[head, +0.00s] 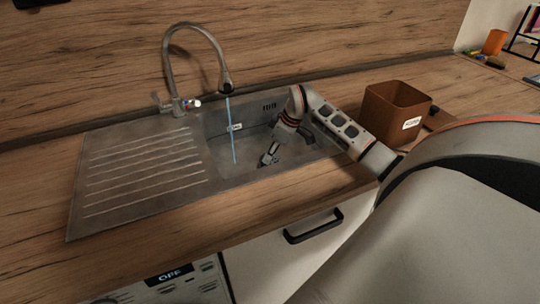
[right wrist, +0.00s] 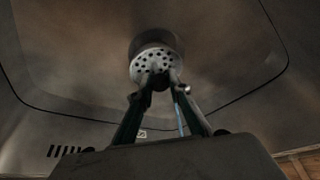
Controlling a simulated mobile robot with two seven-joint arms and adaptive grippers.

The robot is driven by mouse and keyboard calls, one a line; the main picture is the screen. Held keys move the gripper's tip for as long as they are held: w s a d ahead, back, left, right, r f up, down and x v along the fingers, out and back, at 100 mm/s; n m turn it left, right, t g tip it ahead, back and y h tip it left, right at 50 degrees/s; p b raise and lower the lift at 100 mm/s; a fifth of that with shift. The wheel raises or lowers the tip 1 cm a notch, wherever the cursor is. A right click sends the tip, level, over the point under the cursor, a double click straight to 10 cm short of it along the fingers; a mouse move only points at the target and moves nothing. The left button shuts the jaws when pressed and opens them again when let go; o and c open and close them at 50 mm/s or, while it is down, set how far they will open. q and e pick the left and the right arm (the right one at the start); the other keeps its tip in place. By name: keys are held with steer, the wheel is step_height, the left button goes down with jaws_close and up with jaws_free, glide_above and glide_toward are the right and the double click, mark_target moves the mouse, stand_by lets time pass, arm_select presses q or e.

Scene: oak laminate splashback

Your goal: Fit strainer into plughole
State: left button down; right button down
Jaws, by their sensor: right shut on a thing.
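The strainer (right wrist: 153,62) is a pale, round, perforated disc in the right wrist view. My right gripper (right wrist: 158,84) is shut on it. The plughole (right wrist: 155,39) shows as a dark round recess behind and around the strainer's upper edge; I cannot tell whether the strainer is inside it or just above it. In the head view my right gripper (head: 269,155) reaches down into the basin of the steel sink (head: 215,122), close to its floor. The strainer and plughole are not clear there. My left gripper is not in view.
A tap (head: 180,104) arches over the basin, and a thin blue stream (head: 232,135) falls left of my right gripper. A ribbed drainboard (head: 140,170) lies left. A brown labelled box (head: 385,118) stands right of the sink. A cabinet handle (head: 314,226) juts out below the counter.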

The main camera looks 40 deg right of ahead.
mark_target(271, 163)
step_height(271, 163, down, 4)
steer(key=shift+r+p, duration=0.2)
steer(key=shift+p, duration=0.1)
steer(key=c, duration=1.9)
jaws_free()
steer(key=shift+f+b, duration=0.25)
steer(key=shift+b, duration=0.1)
steer(key=shift+s+d, duration=0.1)
steer(key=v, duration=0.8)
steer(key=shift+d, duration=0.1)
steer(key=shift+f, duration=0.1)
